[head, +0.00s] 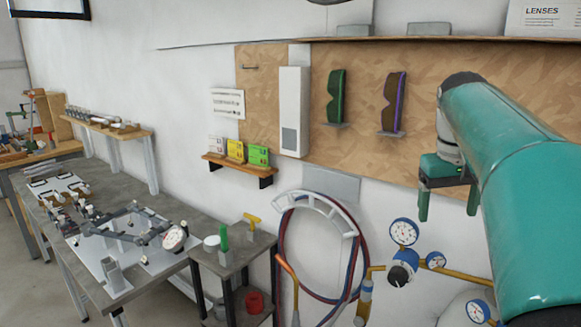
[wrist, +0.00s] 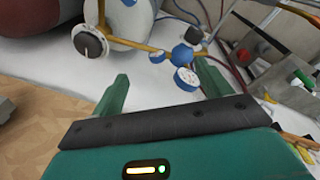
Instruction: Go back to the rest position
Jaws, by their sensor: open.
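My gripper (head: 446,200) is at the right in the head view, at the end of my teal arm, in front of the wall and the lower edge of the wooden pegboard. It hangs with its two green fingers apart and nothing between them. In the wrist view my gripper (wrist: 160,90) also shows its fingers spread and empty. Behind them are the white wall and gauge fittings. No rest stand or marker for the arm can be made out.
A workbench (head: 60,225) with a metal jig (head: 125,240) stands at the left. A small side table (head: 235,262) is beside it. Gauges (head: 404,232) and brass pipes are below my gripper. A hose coil (head: 318,245) hangs on the wall. The pegboard (head: 440,75) holds two dark lens-like pieces.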

